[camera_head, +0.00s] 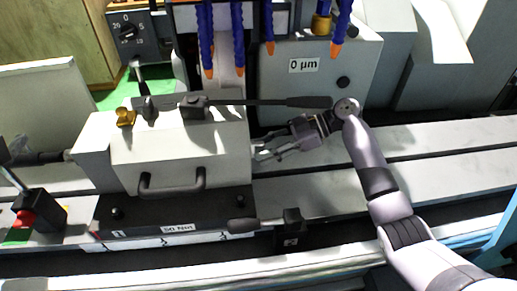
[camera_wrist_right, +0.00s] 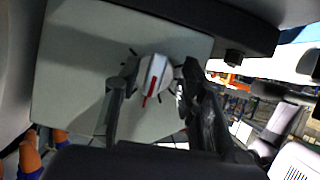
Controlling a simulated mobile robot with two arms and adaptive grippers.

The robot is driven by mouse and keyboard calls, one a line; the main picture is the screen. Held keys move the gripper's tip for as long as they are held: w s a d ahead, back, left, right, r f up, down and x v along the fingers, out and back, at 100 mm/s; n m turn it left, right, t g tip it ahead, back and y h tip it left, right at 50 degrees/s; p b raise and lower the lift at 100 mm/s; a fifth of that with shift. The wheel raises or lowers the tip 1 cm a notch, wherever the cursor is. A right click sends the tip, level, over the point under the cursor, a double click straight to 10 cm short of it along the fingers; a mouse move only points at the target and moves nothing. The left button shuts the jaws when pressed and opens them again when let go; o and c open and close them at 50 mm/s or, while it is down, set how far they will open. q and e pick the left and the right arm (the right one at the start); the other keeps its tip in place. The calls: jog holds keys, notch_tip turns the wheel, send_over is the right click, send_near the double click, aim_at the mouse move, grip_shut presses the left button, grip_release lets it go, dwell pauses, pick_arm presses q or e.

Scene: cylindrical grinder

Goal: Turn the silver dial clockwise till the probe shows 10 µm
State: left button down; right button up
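The silver dial (camera_wrist_right: 152,78) with a red mark shows in the right wrist view, on a pale panel with black tick marks around it. My right gripper (camera_wrist_right: 158,75) has one finger on each side of it. The fingers look apart, and I cannot tell whether they touch it. In the head view my right gripper (camera_head: 258,153) is at the right side of the white machine block (camera_head: 185,155); the dial is hidden there. The label on the grey housing reads "0 µm" (camera_head: 304,65). My left gripper is not in view.
Blue hoses with orange tips (camera_head: 238,40) hang above the block. A black lever (camera_head: 265,102) reaches over its top. A black knob with a scale (camera_head: 128,32) is at upper left. A red button (camera_head: 24,218) is at lower left. The table (camera_head: 430,145) to the right is clear.

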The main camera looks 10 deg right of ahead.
jog(key=v, duration=0.7)
jog(key=shift+b, duration=0.4)
jog(key=shift+f, duration=0.1)
